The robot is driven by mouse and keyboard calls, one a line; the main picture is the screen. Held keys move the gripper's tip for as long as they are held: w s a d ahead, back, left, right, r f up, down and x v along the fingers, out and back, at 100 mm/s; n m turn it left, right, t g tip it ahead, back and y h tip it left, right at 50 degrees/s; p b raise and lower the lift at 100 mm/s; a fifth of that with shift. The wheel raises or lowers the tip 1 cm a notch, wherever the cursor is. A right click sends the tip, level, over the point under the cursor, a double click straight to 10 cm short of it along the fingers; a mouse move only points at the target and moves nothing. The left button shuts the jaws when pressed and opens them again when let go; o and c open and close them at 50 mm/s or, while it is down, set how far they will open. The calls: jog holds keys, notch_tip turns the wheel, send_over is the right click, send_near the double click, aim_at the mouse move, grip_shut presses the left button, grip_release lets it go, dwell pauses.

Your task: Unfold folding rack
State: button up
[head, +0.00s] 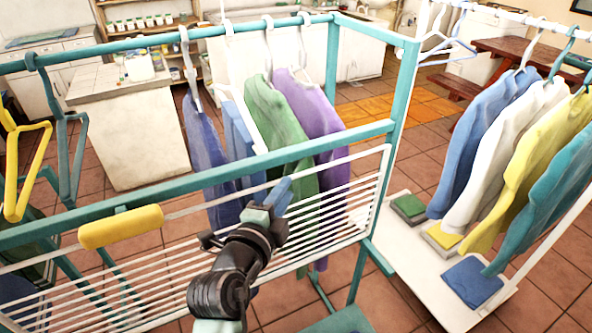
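The folding rack (330,192) is a white wire grid on a teal frame. It hangs steeply down along the near side of the frame. A yellow cylindrical grip (121,227) sits on its upper rod at the left. My gripper (282,192) is in front of the rack, right of the yellow grip and just below the teal crossbar (200,185). Its fingers point up and away and look close together; I cannot tell whether they are open or shut. I see nothing held. My arm hides part of the wires.
Blue, green and purple shirts (318,115) hang behind the rack from the teal top rail (130,44). Yellow (27,165) and teal hangers hang at left. A white clothes stand (415,262) with several shirts is at right. Tiled floor shows between them.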

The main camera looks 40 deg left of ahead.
aim_at(294, 178)
jog(key=shift+p+x, duration=0.7)
jog(key=shift+x, duration=2.6)
jog(key=shift+d, duration=0.1)
jog(key=shift+c, duration=0.3)
grip_shut()
